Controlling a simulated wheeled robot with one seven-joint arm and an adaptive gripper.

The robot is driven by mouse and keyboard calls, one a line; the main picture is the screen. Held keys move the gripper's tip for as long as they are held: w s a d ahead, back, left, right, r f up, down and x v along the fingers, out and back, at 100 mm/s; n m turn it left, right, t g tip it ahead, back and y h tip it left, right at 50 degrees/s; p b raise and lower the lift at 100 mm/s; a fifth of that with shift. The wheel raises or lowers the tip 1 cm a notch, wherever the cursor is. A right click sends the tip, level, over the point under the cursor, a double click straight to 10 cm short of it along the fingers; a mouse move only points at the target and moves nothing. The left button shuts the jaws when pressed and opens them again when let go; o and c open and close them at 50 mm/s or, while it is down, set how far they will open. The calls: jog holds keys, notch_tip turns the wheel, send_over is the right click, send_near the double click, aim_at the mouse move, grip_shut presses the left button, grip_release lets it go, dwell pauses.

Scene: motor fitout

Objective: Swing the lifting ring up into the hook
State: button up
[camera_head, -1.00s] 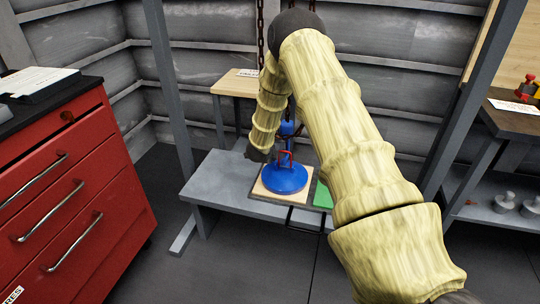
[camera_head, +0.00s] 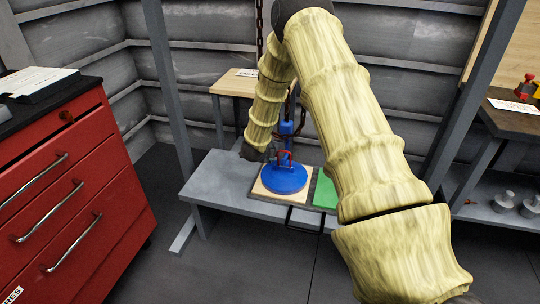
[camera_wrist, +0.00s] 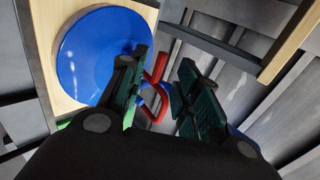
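A red lifting ring (camera_head: 285,157) stands on top of a round blue motor or weight (camera_head: 286,180) on a pale wooden board. A blue hook block (camera_head: 287,128) hangs on a chain just above it; the hook's tip is too small to make out. My gripper (camera_head: 268,154) is at the left of the ring, at about its height. In the wrist view my gripper (camera_wrist: 165,78) is open, with green-padded fingers apart. The red ring (camera_wrist: 154,88) lies between the fingers, closer to the left one. The blue disc (camera_wrist: 95,52) is behind the left finger.
A grey bench (camera_head: 222,185) carries the board and a green pad (camera_head: 325,193). A red drawer cabinet (camera_head: 75,190) stands at left, a dark table (camera_head: 515,122) at right. Grey posts flank the bench, and the chain (camera_head: 259,30) hangs above it.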

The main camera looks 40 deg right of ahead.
jog(key=v, duration=0.6)
jog(key=shift+a, duration=0.1)
